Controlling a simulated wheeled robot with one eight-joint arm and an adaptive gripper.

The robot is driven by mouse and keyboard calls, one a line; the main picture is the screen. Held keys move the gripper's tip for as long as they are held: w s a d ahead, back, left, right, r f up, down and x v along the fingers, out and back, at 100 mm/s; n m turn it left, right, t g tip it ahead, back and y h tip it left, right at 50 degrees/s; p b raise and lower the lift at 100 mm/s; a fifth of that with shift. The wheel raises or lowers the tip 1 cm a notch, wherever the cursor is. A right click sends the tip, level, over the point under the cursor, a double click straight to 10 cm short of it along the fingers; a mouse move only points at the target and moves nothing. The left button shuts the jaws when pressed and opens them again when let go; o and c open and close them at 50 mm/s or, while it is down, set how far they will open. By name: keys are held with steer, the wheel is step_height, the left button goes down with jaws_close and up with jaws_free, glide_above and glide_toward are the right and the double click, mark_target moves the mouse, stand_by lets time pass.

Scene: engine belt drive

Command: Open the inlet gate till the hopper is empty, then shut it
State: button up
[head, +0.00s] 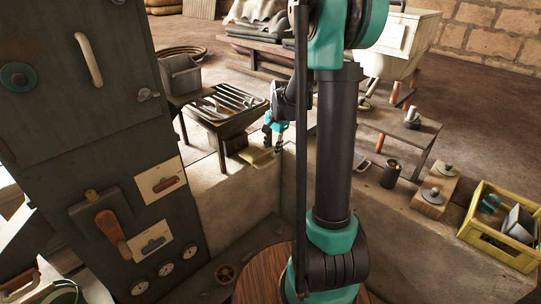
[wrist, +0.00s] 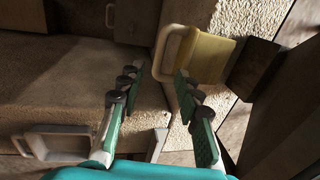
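A yellow slab with a pale loop handle, which looks like the inlet gate (wrist: 206,56), is in the upper middle of the wrist view. In the head view it is a small yellow piece (head: 257,157) at the pale masonry block. My gripper (wrist: 158,84) is open and empty. Its fingers point toward the handle, with the right fingertip close below it; I cannot tell whether they touch. In the head view my gripper (head: 274,138) is just above and right of the yellow piece. A dark tray with metal bars (head: 222,124), possibly the hopper, stands behind; its fill is unclear.
A dark panel (head: 75,150) with a lever (head: 112,232) and gauges stands at left. A yellow crate (head: 490,243) and a weight on a wooden block (head: 433,200) are at right. Another pale handle (wrist: 38,143) shows at lower left in the wrist view.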

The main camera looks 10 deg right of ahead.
steer(key=shift+s+d+r, duration=0.15)
steer(key=shift+s+r, duration=0.05)
steer(key=shift+r, duration=0.85)
steer(key=shift+s+d+r, duration=0.1)
steer(key=shift+s+r, duration=0.05)
steer(key=shift+r, duration=0.85)
steer(key=shift+s, duration=0.1)
steer(key=s+f+n, duration=0.2)
steer(key=s+n, duration=0.1)
steer(key=s, duration=0.5)
steer(key=s+f+n+t, duration=0.1)
steer(key=s+n, duration=0.3)
steer(key=s, duration=0.4)
steer(key=s+f+n+t+h, duration=0.1)
steer(key=s+n, duration=0.3)
steer(key=s, duration=0.4)
steer(key=shift+s+f, duration=0.4)
steer(key=shift+f, duration=0.5)
steer(key=shift+a, duration=0.15)
steer(key=shift+c, duration=0.4)
stand_by(1.2)
